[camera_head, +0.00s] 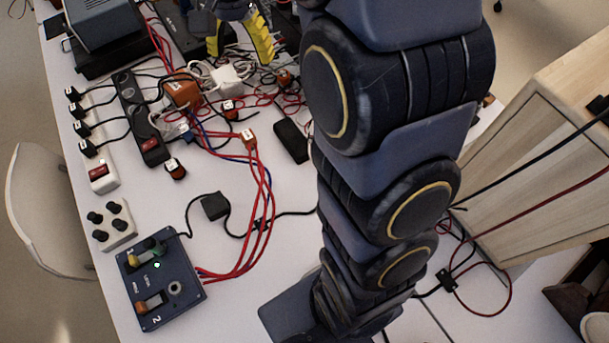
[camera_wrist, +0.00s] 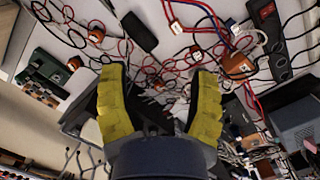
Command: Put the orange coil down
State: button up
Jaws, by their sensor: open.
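My gripper (camera_head: 238,42) has two yellow fingers and is at the top of the head view, over the far part of the white table. The wrist view also shows my gripper (camera_wrist: 160,76), with its fingers wide apart and nothing held between them. The largest orange piece (camera_head: 182,91), which looks like the orange coil, is on the table among tangled wires, nearer the camera and left of my gripper. In the wrist view the orange piece (camera_wrist: 238,66) is right of the fingers, apart from them. Wires partly hide it.
A blue control box (camera_head: 159,284) is on the near table. Bare table lies around the black adapter (camera_head: 215,206).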

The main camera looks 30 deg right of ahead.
jog(key=s+a+n, duration=0.2)
jog(key=s+n, duration=0.2)
jog(key=s, duration=0.8)
jog(key=s+a+n, duration=0.2)
jog(key=s+n, duration=0.3)
jog(key=s, duration=0.7)
jog(key=shift+s+a+g+h, duration=0.15)
jog(key=shift+s+g+h, duration=0.2)
jog(key=shift+g+h, duration=0.05)
jog(key=shift+o, duration=0.6)
jog(key=shift+w, duration=0.1)
